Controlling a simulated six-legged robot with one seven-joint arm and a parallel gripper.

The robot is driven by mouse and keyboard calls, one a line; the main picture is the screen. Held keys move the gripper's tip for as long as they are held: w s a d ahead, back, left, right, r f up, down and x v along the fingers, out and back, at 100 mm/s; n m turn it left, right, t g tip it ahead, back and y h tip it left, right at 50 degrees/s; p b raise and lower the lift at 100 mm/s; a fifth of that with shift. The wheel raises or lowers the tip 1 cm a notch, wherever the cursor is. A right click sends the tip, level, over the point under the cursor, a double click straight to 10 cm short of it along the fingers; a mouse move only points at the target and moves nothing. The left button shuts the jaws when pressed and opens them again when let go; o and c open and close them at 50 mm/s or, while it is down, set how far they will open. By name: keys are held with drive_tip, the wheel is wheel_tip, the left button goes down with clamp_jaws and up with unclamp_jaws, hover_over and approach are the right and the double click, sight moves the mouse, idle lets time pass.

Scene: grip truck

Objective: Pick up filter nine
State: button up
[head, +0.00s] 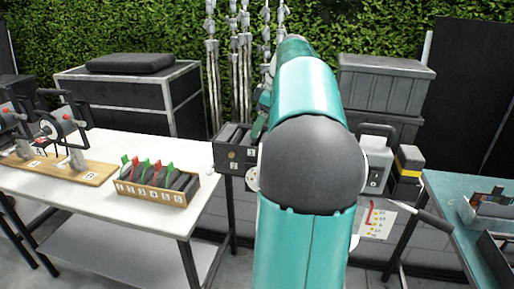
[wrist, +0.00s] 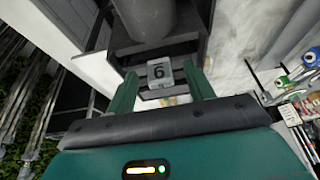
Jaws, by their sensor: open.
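A small grey tag (wrist: 160,71) with a dark digit shows in the wrist view. The digit reads as 6 in the picture, and I cannot tell whether it is a 9 seen upside down. The tag is on or at a dark slotted holder (wrist: 185,45).
A dark box (head: 236,168) with compartments numbered 1 and 2 stands left of my arm. A white table (head: 105,220) holds a wooden tray (head: 155,194) of numbered clips. Grey crates (head: 385,80) stand behind, and a bluish table (head: 450,200) is at right.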

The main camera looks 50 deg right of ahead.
drive_tip(key=shift+w+f, duration=0.1)
drive_tip(key=shift+f, duration=0.1)
clamp_jaws()
